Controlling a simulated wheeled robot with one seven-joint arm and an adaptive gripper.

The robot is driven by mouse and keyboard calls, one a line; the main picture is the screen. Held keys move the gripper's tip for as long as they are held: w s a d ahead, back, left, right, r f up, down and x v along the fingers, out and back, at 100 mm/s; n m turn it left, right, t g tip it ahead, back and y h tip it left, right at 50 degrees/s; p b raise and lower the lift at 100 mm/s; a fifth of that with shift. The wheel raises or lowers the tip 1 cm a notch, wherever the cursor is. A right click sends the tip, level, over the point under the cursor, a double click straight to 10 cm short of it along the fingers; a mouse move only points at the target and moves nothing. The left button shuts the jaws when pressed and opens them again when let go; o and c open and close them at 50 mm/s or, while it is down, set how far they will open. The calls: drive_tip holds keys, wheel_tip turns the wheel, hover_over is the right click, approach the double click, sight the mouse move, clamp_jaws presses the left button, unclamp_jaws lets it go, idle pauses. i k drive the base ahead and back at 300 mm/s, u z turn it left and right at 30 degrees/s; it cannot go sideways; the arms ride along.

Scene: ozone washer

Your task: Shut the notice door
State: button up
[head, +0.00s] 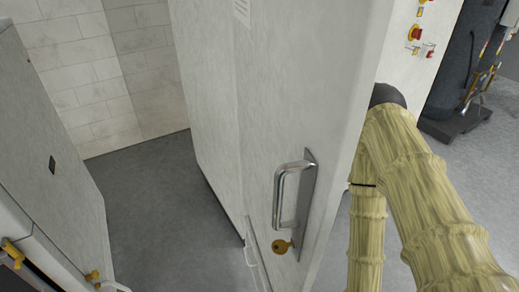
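The notice door (285,90) is a tall, pale grey panel in the middle of the head view. A white paper notice (241,10) shows on it at the top edge of the picture. A metal bar handle (284,195) and a brass key or lock (281,246) sit low near its right edge. The door appears to stand open, but its hinge side is unclear. My arm, in a yellowish sleeve, is right of the door and reaches toward its right edge. My gripper is not visible; the door may hide it.
A pale cabinet panel (45,130) with yellow latches (93,275) stands at the left. Grey floor (155,200) is clear between it and the door. Behind are a tiled wall (85,70), red buttons (416,33) and a dark cylinder on a base (460,75).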

sight(306, 70)
drive_tip(key=i, duration=0.15)
drive_tip(key=z, duration=2.6)
drive_tip(key=k, duration=2.45)
drive_tip(key=u, duration=1.2)
